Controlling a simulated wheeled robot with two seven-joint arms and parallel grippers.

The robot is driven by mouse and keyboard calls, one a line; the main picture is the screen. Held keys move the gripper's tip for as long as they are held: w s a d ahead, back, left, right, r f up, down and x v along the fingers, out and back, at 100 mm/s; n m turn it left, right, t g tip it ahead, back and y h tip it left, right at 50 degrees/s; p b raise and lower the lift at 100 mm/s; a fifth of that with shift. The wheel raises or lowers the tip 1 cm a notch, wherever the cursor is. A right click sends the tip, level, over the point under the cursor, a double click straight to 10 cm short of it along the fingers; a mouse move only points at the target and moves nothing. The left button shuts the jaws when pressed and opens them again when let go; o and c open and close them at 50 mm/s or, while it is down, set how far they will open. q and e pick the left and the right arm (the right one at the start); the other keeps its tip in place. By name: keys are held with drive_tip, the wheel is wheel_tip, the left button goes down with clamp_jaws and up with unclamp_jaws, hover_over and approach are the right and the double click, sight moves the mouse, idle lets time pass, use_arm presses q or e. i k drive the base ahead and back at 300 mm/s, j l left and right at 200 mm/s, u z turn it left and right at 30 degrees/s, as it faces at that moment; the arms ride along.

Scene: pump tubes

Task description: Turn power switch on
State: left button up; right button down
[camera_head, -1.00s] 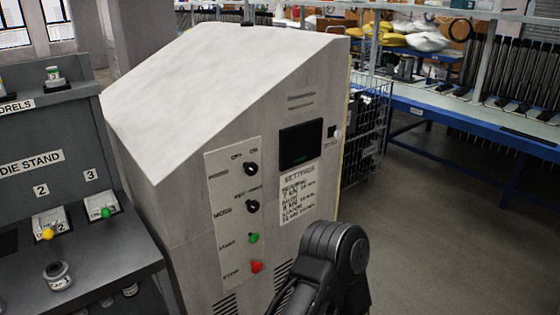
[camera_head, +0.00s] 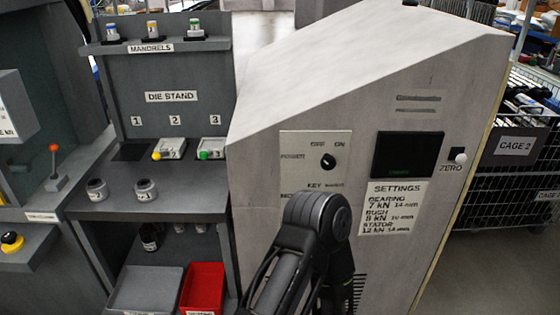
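The power switch (camera_head: 328,161) is a black round knob on a light panel (camera_head: 295,143) of the grey machine cabinet. The label POWER is to its left, and OFF and ON are above it. A small pale mark shows on the knob, but I cannot tell for sure which label it points to. One of my black arms rises from the bottom centre, and its rounded joint covers the panel below the power switch. The lower controls are hidden behind it. No fingertips of either gripper show.
A dark display (camera_head: 407,155) and a SETTINGS sheet (camera_head: 393,207) are right of the switch. The die stand (camera_head: 150,205) with small parts is at left, above a red bin (camera_head: 203,288). A wire cage (camera_head: 512,150) stands at right.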

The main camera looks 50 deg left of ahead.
sight(328, 162)
drive_tip(key=i+l+u, duration=0.2)
drive_tip(key=u, duration=0.25)
drive_tip(key=i+l+u, duration=0.1)
drive_tip(key=l+u, duration=1.15)
drive_tip(key=i, duration=0.05)
